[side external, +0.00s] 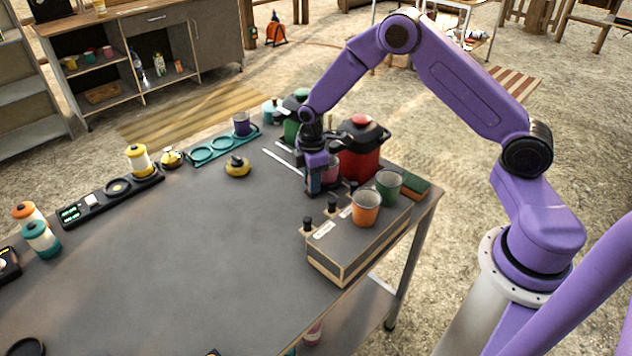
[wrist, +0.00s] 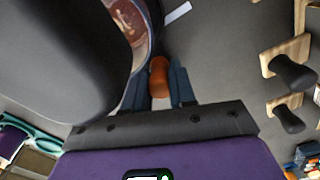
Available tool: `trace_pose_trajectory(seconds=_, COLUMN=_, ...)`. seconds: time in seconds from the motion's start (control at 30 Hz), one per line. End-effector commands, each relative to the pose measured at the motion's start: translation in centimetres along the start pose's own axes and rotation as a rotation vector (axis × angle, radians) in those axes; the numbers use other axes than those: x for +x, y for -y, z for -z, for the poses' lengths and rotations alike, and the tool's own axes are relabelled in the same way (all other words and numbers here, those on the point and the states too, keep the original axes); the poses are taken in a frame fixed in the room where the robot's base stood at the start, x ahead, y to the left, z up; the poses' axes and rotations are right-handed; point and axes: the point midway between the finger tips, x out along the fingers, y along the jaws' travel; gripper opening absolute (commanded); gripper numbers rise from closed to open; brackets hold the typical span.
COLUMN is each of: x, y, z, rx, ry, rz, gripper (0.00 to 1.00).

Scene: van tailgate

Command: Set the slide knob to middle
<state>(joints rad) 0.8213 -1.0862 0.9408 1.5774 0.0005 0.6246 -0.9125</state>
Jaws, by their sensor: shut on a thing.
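My gripper (side external: 312,186) is low over the right part of the grey table, beside the red container and the wooden-edged box. In the wrist view my gripper (wrist: 160,88) has its two blue-grey fingers closed on a small orange knob (wrist: 158,70), which seems to be the slide knob. In the side view the knob is hidden by the gripper. A white strip (side external: 281,166) lies on the table just left of the gripper, and a white strip also shows in the wrist view (wrist: 178,12). I cannot tell the knob's position along its slide.
The box (side external: 345,262) with several black knobs carries an orange cup (side external: 365,209) and a green cup (side external: 388,187). A yellow-and-black object (side external: 237,166) sits to the left. The middle of the table is clear.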

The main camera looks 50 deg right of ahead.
Motion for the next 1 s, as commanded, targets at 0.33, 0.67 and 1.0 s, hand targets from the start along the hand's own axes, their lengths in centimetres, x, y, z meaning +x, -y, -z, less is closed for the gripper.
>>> trace_pose_trajectory(seconds=0.33, x=0.0, y=-4.8, z=2.1, rx=-0.002, ry=-0.001, rz=-0.003, gripper=0.0)
trace_pose_trajectory(seconds=0.67, x=0.0, y=-8.4, z=3.5, rx=-0.003, ry=-0.001, rz=-0.003, gripper=0.0)
trace_pose_trajectory(seconds=1.0, x=0.0, y=-8.8, z=3.6, rx=-0.002, ry=-0.001, rz=-0.002, gripper=0.0)
